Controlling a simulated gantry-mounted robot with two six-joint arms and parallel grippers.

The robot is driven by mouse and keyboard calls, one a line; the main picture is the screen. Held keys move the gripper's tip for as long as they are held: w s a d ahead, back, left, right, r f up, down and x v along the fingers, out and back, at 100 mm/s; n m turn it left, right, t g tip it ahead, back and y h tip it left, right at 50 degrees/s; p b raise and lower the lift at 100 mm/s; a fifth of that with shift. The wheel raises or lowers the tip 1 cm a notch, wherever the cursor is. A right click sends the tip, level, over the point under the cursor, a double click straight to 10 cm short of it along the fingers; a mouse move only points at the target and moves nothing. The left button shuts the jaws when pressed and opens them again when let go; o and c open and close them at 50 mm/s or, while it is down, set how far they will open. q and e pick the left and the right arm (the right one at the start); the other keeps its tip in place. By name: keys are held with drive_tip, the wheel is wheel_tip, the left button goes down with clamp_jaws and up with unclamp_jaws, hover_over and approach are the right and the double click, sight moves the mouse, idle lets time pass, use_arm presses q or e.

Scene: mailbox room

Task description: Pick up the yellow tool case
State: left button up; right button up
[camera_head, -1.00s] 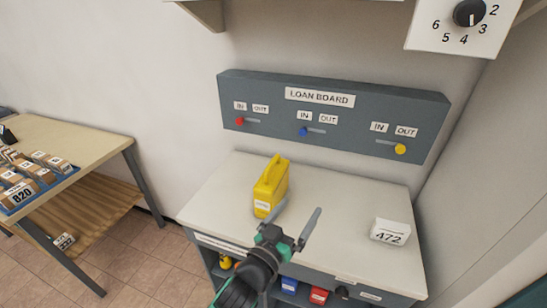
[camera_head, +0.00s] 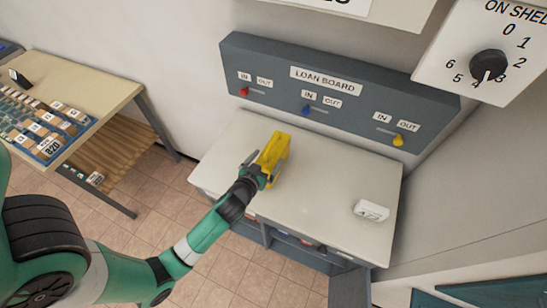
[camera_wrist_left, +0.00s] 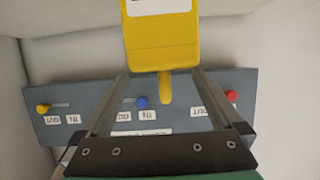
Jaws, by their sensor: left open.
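The yellow tool case (camera_head: 274,148) stands upright on the left part of the white counter (camera_head: 310,195), below the loan board. My left gripper (camera_head: 262,164) is open at the near side of the case, and its fingers partly hide it. In the left wrist view the case (camera_wrist_left: 162,42) fills the top middle, with a white label and its yellow handle towards the gripper. The two open fingers (camera_wrist_left: 161,85) point at its left and right edges; I cannot tell whether they touch it. My right gripper is not in view.
The grey loan board (camera_head: 335,92) with red, blue and yellow sliders is on the wall behind. A white numbered block (camera_head: 371,210) lies at the counter's right. A dial panel (camera_head: 490,60) is at upper right. A table (camera_head: 85,85) with a tray of small boxes stands left.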

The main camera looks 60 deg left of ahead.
sight(274, 148)
use_arm(q)
drive_tip(key=shift+x, duration=3.15)
drive_tip(key=shift+s+a, duration=0.15)
drive_tip(key=shift+c, duration=0.3)
clamp_jaws()
drive_tip(key=shift+r, duration=0.2)
